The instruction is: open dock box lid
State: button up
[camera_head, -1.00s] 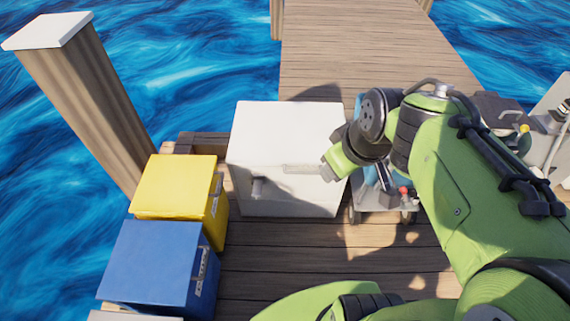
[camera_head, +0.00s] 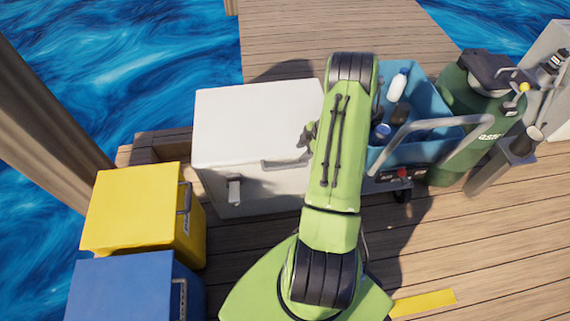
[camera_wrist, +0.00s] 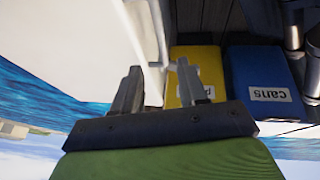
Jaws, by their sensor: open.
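The dock box is the white box (camera_head: 225,140) left of centre in the head view. Its lid (camera_head: 250,115) is shut, with a pale handle (camera_head: 285,164) along the front edge and a latch (camera_head: 234,190) on the front face. My arm crosses the box's right side and hides that end. My gripper is mostly hidden behind the arm in the head view. In the wrist view my gripper (camera_wrist: 158,86) is open, with its two fingers apart. White box surfaces (camera_wrist: 70,45) fill the left there, and a pale piece shows near the fingertips. Contact with the handle cannot be told.
A yellow box (camera_head: 130,210) and a blue box (camera_head: 125,285) stand at the front left. A blue cart (camera_head: 425,150) with bottles and a dark green tank (camera_head: 470,110) stand at the right. Water lies beyond the dock's left edge.

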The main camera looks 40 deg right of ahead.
aim_at(287, 166)
jog(key=b+x, duration=0.3)
jog(key=x, duration=0.8)
jog(key=shift+w+f, duration=0.1)
jog(key=shift+f, duration=0.1)
jog(key=shift+c, duration=0.3)
grip_shut()
jog(key=shift+r, duration=0.1)
